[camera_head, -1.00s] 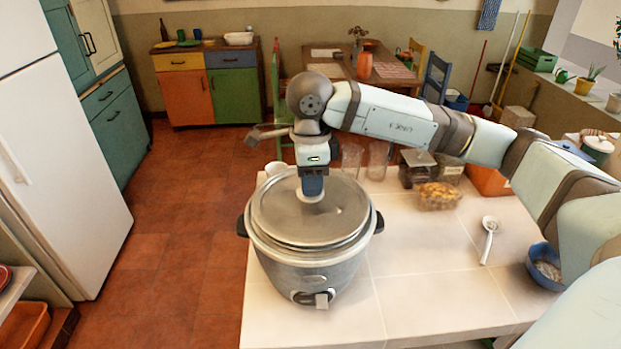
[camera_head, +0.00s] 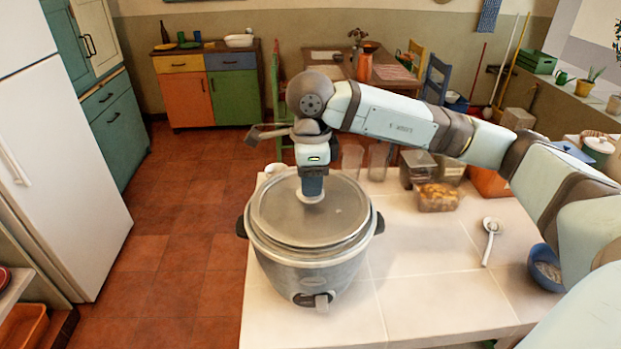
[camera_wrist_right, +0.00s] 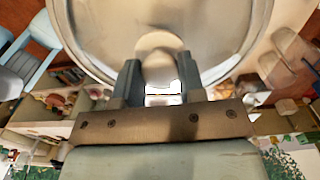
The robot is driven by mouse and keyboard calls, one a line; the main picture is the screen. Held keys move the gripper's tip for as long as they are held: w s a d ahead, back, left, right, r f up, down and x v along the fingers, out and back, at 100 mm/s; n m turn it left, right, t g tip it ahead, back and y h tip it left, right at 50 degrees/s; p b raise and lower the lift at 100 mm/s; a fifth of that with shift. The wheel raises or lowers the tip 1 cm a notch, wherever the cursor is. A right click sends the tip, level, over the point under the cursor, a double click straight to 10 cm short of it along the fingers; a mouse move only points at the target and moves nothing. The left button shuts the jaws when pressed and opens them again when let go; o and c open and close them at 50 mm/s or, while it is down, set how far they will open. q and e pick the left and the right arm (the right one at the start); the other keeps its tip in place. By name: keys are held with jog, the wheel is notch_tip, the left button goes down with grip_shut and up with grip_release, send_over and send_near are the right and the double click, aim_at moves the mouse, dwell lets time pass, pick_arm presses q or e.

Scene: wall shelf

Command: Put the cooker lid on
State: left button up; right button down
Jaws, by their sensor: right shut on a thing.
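The grey rice cooker (camera_head: 308,280) stands on the front left of the white tiled counter. Its round metal lid (camera_head: 335,213) lies over the cooker's top and looks level; I cannot tell whether it is fully seated. My right gripper (camera_head: 311,196) points down at the lid's middle. In the right wrist view, the two fingers of my right gripper (camera_wrist_right: 158,80) are on either side of the lid's round knob (camera_wrist_right: 157,45), shut on it. The lid (camera_wrist_right: 205,25) fills the top of that view. My left gripper is not in view.
Right of the cooker on the counter (camera_head: 420,305) are a box of yellow food (camera_head: 437,197), a white ladle (camera_head: 490,240) and a blue bowl (camera_head: 544,267). Clear glasses (camera_head: 352,160) stand behind the cooker. The counter's front middle is clear.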

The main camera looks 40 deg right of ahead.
jog(key=shift+f+b, duration=0.4)
jog(key=shift+b, duration=0.1)
dwell(0.7)
jog(key=c, duration=0.6)
grip_release()
jog(key=shift+c, duration=0.2)
jog(key=shift+r, duration=0.1)
notch_tip(320, 180, up, 14)
jog(key=shift+f, duration=0.2)
dwell(0.4)
